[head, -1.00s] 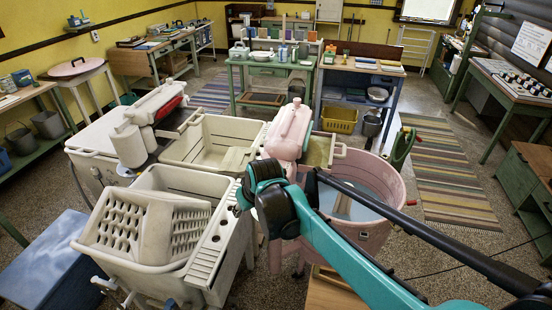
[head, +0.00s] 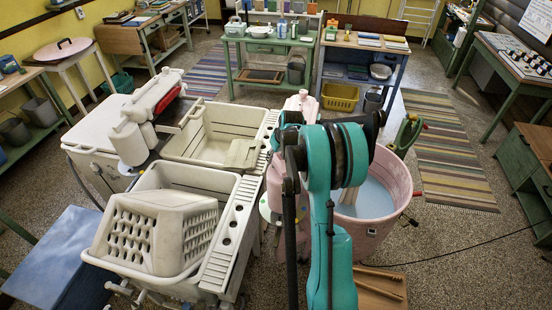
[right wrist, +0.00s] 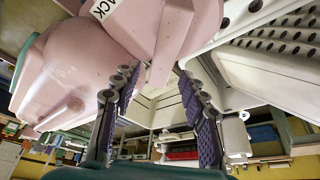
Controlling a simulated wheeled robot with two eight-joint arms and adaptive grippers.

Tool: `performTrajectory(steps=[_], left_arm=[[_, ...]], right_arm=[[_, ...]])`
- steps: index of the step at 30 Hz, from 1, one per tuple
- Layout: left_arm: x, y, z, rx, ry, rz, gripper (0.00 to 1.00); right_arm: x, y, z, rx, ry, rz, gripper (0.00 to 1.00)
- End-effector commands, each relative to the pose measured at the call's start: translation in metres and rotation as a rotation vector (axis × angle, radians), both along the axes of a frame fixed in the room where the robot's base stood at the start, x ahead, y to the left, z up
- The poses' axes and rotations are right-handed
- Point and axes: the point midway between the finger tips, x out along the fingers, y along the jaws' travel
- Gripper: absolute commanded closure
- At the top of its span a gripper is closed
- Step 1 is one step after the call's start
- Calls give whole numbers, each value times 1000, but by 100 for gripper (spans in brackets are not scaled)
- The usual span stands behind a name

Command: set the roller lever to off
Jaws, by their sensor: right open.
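The pink wringer head (head: 300,104) stands between the cream tubs and the pink tub (head: 385,190), partly hidden behind my right arm. In the right wrist view, the pink wringer housing (right wrist: 122,30) carries a white label of which "ACK" can be read. A narrow pink bar (right wrist: 168,50), apparently the roller lever, hangs down from it. My right gripper (right wrist: 155,88) is open, its two purple-padded fingers on either side below the bar's lower end. I cannot tell whether they touch it. In the head view the fingers are hidden by my arm. My left gripper is out of view.
Another wringer (head: 155,95) with a red part is farther left. A green object with a red tip (head: 407,133) stands beyond the pink tub. The striped rug at right is clear.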

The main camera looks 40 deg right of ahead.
Motion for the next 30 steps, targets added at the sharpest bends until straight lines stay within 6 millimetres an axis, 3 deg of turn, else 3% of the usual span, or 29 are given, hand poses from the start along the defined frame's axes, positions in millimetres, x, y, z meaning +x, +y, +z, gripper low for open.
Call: performTrajectory(steps=[5, 13, 14, 18, 19, 30], left_arm=[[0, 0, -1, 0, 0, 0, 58], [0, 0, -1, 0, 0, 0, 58], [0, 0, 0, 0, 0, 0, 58], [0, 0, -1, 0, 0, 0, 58], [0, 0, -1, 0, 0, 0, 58], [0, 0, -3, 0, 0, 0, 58]], right_arm=[[6, -1, -14, 0, 0, 0, 57], [7, -1, -16, 0, 0, 0, 57], [7, -1, -16, 0, 0, 0, 60], [7, -1, -16, 0, 0, 1, 96], [7, -1, -16, 0, 0, 0, 100], [6, -3, -17, -1, 0, -33, 100]])
